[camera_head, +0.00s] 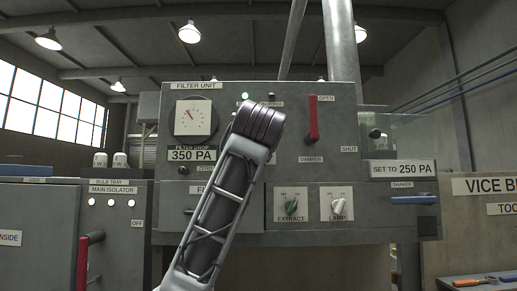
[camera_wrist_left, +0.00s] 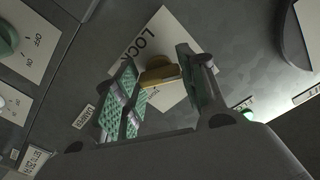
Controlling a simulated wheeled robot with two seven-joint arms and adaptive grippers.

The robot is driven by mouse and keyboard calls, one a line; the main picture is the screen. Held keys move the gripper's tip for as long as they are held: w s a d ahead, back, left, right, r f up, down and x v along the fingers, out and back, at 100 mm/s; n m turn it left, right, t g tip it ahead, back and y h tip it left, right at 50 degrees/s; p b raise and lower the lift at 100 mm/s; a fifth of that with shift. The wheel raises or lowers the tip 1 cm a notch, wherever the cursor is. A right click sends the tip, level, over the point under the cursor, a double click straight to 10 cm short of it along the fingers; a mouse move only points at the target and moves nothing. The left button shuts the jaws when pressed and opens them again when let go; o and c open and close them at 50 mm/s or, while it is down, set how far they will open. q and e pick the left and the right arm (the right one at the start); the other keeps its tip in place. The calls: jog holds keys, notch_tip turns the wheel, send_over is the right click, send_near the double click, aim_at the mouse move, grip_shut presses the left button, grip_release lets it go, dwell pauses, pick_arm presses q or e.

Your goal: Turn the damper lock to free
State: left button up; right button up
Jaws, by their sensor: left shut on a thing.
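The damper lock is a small brass-coloured knob (camera_wrist_left: 160,76) on a white plate (camera_wrist_left: 138,42) marked LOCK, seen in the left wrist view. A second word on the plate is partly hidden. My left gripper (camera_wrist_left: 158,78) has its green-padded fingers on either side of the knob and is shut on it. In the head view my left arm crosses the middle of the panel and hides the gripper and the lock. The red damper lever (camera_head: 313,118) stands upright near the OPEN label. My right gripper is in neither view.
The grey filter unit (camera_head: 345,97) carries a dial (camera_head: 193,117), an EXTRACT switch (camera_head: 291,205) and a LAMP switch (camera_head: 338,205). A blue shaker handle (camera_head: 413,200) sticks out at right. A red handle (camera_head: 82,262) is at lower left.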

pick_arm(q)
jog(key=shift+f, duration=0.2)
jog(key=o, duration=0.7)
jog(key=shift+c, duration=0.2)
jog(key=o, duration=0.4)
jog(key=shift+r, duration=0.15)
jog(key=shift+s, duration=0.15)
jog(key=s, duration=1.1)
jog(key=shift+s, duration=0.4)
